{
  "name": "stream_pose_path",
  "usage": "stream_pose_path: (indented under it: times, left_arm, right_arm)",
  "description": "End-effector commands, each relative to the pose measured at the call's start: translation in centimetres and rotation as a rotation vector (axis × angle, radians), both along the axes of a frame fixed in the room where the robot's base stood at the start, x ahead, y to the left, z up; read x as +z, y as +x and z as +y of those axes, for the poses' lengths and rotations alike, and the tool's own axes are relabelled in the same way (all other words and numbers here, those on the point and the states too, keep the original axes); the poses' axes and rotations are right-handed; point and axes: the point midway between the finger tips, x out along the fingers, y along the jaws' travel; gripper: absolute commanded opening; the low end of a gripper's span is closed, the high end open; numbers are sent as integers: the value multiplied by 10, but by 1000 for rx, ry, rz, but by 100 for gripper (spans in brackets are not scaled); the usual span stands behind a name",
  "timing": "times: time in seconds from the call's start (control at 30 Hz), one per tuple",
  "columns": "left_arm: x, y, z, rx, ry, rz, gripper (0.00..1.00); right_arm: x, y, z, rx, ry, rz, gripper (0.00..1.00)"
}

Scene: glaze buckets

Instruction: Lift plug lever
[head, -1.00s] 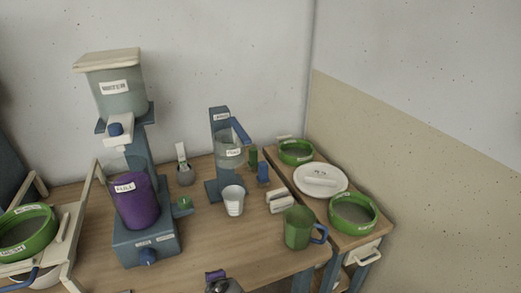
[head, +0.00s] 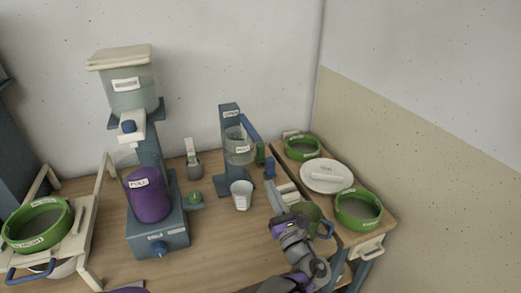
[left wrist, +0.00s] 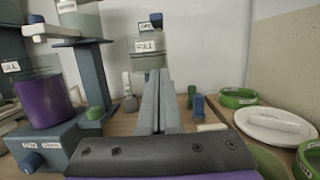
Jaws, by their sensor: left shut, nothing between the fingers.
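The blue lever (head: 250,127) slopes down to the right beside the clear container (head: 239,149) on a blue stand (head: 229,122). In the left wrist view, a dark blue end (left wrist: 156,19), probably the lever's, shows above the labelled container (left wrist: 150,46). My right gripper is not in view.
A white cup (head: 241,195) stands before the stand. A blue peg (head: 270,169) and a green one (head: 260,153) stand to its right. A dispenser with a purple vessel (head: 149,196) stands left.

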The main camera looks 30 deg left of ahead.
Motion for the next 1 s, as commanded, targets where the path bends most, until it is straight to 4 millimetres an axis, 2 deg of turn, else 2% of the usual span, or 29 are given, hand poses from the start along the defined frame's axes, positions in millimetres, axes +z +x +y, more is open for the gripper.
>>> stream_pose_path:
  times: [0.23, 0.37, 0.77, 1.0]
  left_arm:
    - [1, 1, 3, 1, -3, -1, 0]
    - [4, 10, 13, 2, -4, -1, 0]
    - [24, 61, 74, 4, -4, -1, 0]
    - [56, 63, 75, 0, -5, -1, 0]
  right_arm:
    - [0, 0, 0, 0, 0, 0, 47]
    - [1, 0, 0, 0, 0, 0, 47]
    - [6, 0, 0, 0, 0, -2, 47]
    - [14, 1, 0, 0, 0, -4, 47]
